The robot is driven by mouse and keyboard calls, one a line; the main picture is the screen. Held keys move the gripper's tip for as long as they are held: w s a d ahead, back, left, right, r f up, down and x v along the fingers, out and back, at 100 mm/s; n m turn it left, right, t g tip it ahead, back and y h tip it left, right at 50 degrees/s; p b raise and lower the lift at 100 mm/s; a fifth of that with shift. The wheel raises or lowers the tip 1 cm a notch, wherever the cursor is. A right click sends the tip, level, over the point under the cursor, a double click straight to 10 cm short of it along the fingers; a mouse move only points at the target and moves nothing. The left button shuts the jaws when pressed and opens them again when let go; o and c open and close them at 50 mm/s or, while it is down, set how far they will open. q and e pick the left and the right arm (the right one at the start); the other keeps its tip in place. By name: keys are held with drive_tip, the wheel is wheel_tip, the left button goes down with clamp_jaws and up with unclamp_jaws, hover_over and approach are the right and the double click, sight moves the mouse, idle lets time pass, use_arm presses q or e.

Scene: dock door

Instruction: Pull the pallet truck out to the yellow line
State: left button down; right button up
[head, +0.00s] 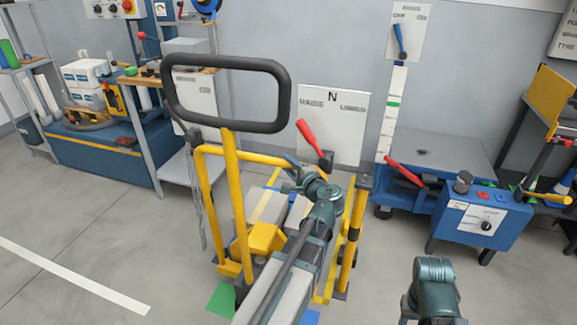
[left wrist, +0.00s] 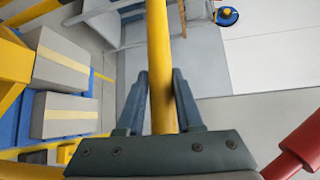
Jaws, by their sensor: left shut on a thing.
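The pallet truck has a yellow tiller pole (head: 231,190) topped by a black loop handle (head: 225,64). A yellow hoop bar (head: 243,155) stands behind the pole. My left gripper (head: 290,168) is at the right end of this bar, and its fingers (left wrist: 159,100) are shut on the bar, which also shows in the left wrist view (left wrist: 158,45). Grey taped boxes (left wrist: 65,115) sit on something blue within the yellow frame. My left arm hides part of the truck. My right gripper is out of view. No yellow floor line shows; a white line (head: 75,275) lies at the lower left.
A red lever (head: 308,136) stands close to my left gripper. A blue machine (head: 482,220) and a second red lever (head: 405,172) are at right. A shelf (head: 190,165) is at left. A green patch (head: 221,301) lies by the truck. The lower left floor is clear.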

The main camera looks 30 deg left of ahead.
use_arm(q)
drive_tip(key=shift+w, duration=0.2)
drive_tip(key=c, duration=0.6)
unclamp_jaws()
drive_tip(key=shift+s, duration=0.1)
drive_tip(key=p+v, duration=0.2)
drive_tip(key=v, duration=1.1)
drive_tip(key=shift+s+d, duration=0.15)
drive_tip(key=shift+d, duration=0.25)
drive_tip(key=s+d+r+n+g+h+p, duration=0.1)
drive_tip(key=s+d+r+g+h+p, duration=0.1)
drive_tip(key=d+p, duration=0.5)
drive_tip(key=s+d+r+n+g+h+p, duration=0.1)
drive_tip(key=s+d+r+g+h+p, duration=0.1)
drive_tip(key=s+d+h+p, duration=0.4)
drive_tip(key=s+d+r+n+g+h+p, duration=0.2)
drive_tip(key=s+d+g+h+p, duration=0.2)
drive_tip(key=d+p, duration=0.6)
drive_tip(key=shift+s+r+g+h+p, duration=0.15)
drive_tip(key=shift+s+g+h+p, duration=0.2)
drive_tip(key=shift+s+p, duration=0.55)
